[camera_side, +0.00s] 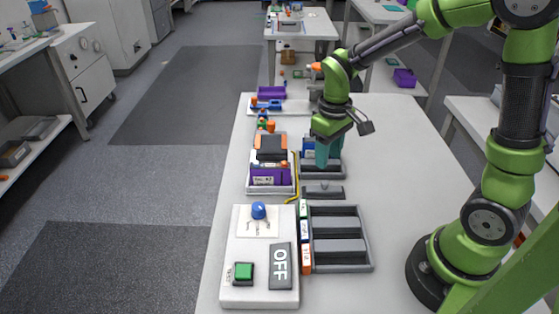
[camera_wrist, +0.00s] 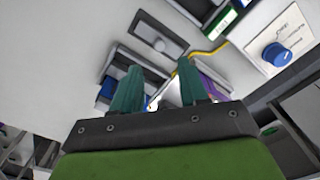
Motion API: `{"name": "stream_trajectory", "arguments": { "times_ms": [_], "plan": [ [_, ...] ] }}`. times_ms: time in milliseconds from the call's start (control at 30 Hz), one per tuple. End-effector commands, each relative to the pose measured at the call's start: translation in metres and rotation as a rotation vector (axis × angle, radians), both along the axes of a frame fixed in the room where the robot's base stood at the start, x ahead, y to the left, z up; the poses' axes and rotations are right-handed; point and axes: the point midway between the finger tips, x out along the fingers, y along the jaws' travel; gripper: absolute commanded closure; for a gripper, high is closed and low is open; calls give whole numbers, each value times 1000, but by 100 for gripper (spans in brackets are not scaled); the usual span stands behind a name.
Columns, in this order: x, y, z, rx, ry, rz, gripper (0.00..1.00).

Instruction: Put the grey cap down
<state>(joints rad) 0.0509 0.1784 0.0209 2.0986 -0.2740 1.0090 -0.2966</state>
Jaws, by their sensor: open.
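The grey cap (camera_side: 322,191), a flat dark grey plate with a small knob, lies on the white table between two trays. It also shows in the wrist view (camera_wrist: 150,35), ahead of the fingertips, with nothing holding it. My gripper (camera_side: 322,164) has teal fingers and points down over the small grey tray with blue blocks, behind the cap in the side view. In the wrist view my gripper (camera_wrist: 160,76) has its fingers spread apart with no object visible between them. The fingers hide part of the small tray.
A grey slotted tray (camera_side: 371,264) stands in front of the cap, beside a white control panel (camera_side: 234,215) with a blue knob, green button and OFF plate. A holder with purple and orange blocks (camera_side: 270,176) stands left.

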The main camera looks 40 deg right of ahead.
Motion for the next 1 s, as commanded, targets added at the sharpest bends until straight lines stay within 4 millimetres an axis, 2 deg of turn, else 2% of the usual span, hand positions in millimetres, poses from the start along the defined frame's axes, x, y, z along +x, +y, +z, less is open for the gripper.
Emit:
{"name": "stream_trajectory", "arguments": {
  "times_ms": [100, 367, 467, 600, 700, 833, 1000],
  "plan": [
    [1, 0, 21, 0, -4, 0, 56],
    [-5, 2, 47, 7, -33, -16, 56],
    [-16, 9, 67, 30, -112, -58, 56],
    [-43, 21, 100, 92, -274, -151, 56],
    [-64, 30, 118, 150, -387, -216, 56],
    [-85, 38, 131, 220, -501, -286, 56],
    [-99, 43, 138, 276, -578, -334, 56]
  ]
}}
